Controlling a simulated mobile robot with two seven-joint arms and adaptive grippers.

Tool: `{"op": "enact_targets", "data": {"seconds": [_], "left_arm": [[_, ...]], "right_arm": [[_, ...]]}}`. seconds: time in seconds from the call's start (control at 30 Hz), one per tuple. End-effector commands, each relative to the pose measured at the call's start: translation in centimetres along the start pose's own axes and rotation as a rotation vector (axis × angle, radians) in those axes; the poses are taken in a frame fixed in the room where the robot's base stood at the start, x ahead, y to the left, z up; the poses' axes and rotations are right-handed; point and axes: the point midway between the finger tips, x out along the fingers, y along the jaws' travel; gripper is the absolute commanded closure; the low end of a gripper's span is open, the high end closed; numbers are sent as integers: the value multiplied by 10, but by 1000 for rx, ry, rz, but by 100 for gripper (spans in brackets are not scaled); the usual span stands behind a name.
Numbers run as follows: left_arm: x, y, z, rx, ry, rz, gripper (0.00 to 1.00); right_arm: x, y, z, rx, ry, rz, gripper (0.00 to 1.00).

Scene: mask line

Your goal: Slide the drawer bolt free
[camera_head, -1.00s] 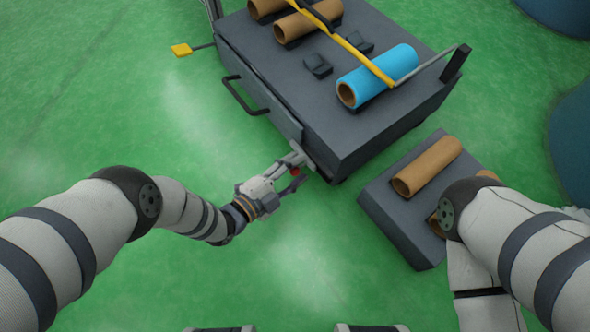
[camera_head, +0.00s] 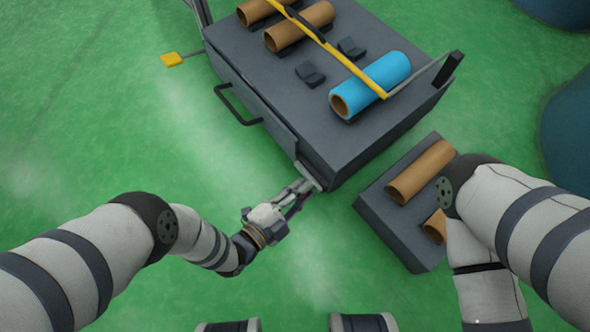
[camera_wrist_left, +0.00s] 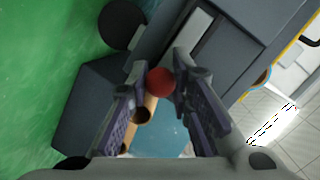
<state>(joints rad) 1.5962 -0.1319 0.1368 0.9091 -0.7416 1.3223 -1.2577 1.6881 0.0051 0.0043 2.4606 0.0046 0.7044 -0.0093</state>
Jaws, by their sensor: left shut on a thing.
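The drawer bolt's red knob (camera_wrist_left: 159,82) sits between the fingertips of my left gripper (camera_wrist_left: 160,78) in the left wrist view. In the head view my left gripper (camera_head: 302,188) is at the near lower corner of the grey cart, shut on the knob, which its fingers mostly hide. The rest of the bolt is hard to make out there. The drawer front (camera_head: 262,105) with its black bar handle (camera_head: 238,108) is on the cart's left side and looks flush with the body. My right arm enters from the right; its gripper is out of view.
The cart top (camera_head: 300,115) carries brown tubes (camera_head: 300,27), a blue roll (camera_head: 370,85) and a yellow bar (camera_head: 335,50). A low grey block (camera_head: 385,225) with brown tubes stands right of the cart.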

Motion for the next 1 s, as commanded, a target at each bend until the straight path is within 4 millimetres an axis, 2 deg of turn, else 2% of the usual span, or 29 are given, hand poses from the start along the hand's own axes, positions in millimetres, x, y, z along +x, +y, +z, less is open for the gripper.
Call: {"op": "enact_targets", "data": {"seconds": [0.23,0.27,0.33,0.37,0.8,0.87,1.0], "left_arm": [[-1,5,-5,-5,7,5,100],[-1,5,-5,-6,7,6,78],[-1,5,-5,-6,9,5,62],[-1,4,-5,-5,9,5,59],[-1,2,-3,-3,5,0,59],[-6,2,-2,-3,5,2,59],[-38,3,-2,-5,3,6,59]], "right_arm": [[0,0,0,0,-1,0,60],[0,0,0,0,-1,0,60],[0,0,0,0,-1,0,60],[0,0,0,0,-1,0,60],[0,0,0,0,-1,0,60],[0,0,0,0,-1,0,60],[0,0,0,0,-1,0,60]]}}
